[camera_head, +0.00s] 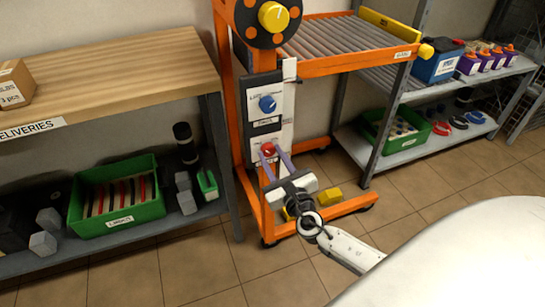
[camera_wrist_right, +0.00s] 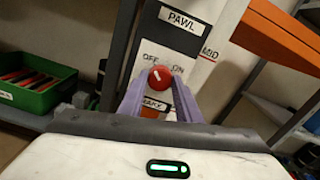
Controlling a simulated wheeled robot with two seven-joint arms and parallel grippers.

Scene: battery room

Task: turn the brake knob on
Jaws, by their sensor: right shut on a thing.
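The red brake knob (camera_head: 268,149) sits low on the panel of the orange frame. In the right wrist view the knob (camera_wrist_right: 160,77) is round, with a pale pointer line that seems to lean up and left, towards the OFF mark. ON is printed to its upper right, and a partly hidden label lies below it. My right gripper (camera_head: 269,157) has its two purple fingers on either side of the knob, shut on it. The fingers (camera_wrist_right: 160,92) hide the knob's lower sides. My left gripper is not in view.
A blue knob (camera_head: 267,104) is above the red one, and a yellow knob (camera_head: 273,16) sits on a dark disc at the top. A wooden-topped shelf (camera_head: 110,75) stands left, with a green bin (camera_head: 120,225) below. A roller table (camera_head: 340,50) extends right.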

